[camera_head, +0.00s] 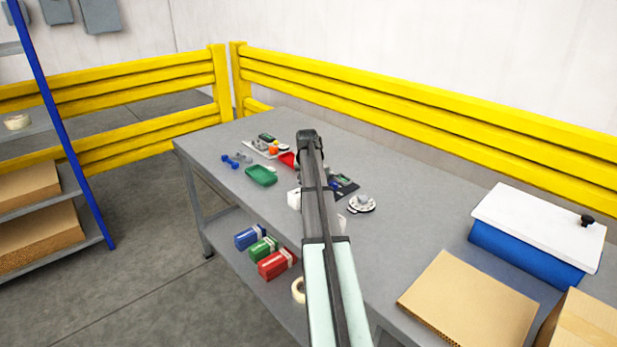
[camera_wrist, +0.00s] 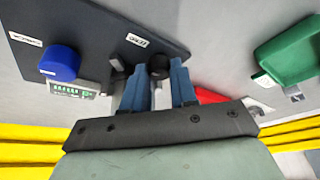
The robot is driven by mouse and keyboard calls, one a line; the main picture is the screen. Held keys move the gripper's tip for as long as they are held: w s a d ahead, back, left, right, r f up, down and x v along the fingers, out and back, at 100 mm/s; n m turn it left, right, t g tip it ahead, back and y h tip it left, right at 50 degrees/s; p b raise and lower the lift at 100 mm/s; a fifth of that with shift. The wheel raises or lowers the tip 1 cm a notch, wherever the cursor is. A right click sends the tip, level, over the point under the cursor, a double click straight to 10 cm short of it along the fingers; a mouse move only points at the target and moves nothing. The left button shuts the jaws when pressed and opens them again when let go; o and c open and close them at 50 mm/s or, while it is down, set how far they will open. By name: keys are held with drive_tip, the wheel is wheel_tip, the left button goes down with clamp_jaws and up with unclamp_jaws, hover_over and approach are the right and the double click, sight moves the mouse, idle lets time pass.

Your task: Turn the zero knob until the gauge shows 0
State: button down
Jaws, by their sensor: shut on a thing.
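In the wrist view a dark panel (camera_wrist: 100,25) carries a blue knob (camera_wrist: 60,63), a small gauge display (camera_wrist: 72,90) with green characters, and a black zero knob (camera_wrist: 158,66) beside a small white label. The view is upside down and the gauge figures are too small to read. My gripper (camera_wrist: 157,75) is shut on the black knob, one blue finger on each side. In the head view the panel (camera_head: 345,186) shows partly behind my arm, which hides the gripper and the knob.
A round white dial (camera_head: 362,203) sits right of the panel. A green tray (camera_head: 261,176) and red item (camera_head: 288,159) lie left of my arm. A blue box with white lid (camera_head: 530,245) and cardboard (camera_head: 468,305) stand right. Yellow rails (camera_head: 400,105) run behind.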

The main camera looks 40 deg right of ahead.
drive_tip(key=n+y, duration=0.1)
drive_tip(key=n, duration=0.1)
drive_tip(key=n+t+y, duration=0.1)
drive_tip(key=n, duration=0.2)
drive_tip(key=shift+s+d+n, duration=0.1)
drive_tip(key=shift+d+n, duration=0.1)
drive_tip(key=shift+n, duration=0.1)
drive_tip(key=n+y, duration=0.1)
drive_tip(key=n, duration=0.2)
drive_tip(key=n+y, duration=0.1)
drive_tip(key=n, duration=0.2)
drive_tip(key=shift+d, duration=0.1)
idle(0.5)
drive_tip(key=c, duration=1.2)
unclamp_jaws()
drive_tip(key=v, duration=1.3)
drive_tip(key=shift+s+d+r, duration=0.2)
drive_tip(key=shift+r, duration=0.15)
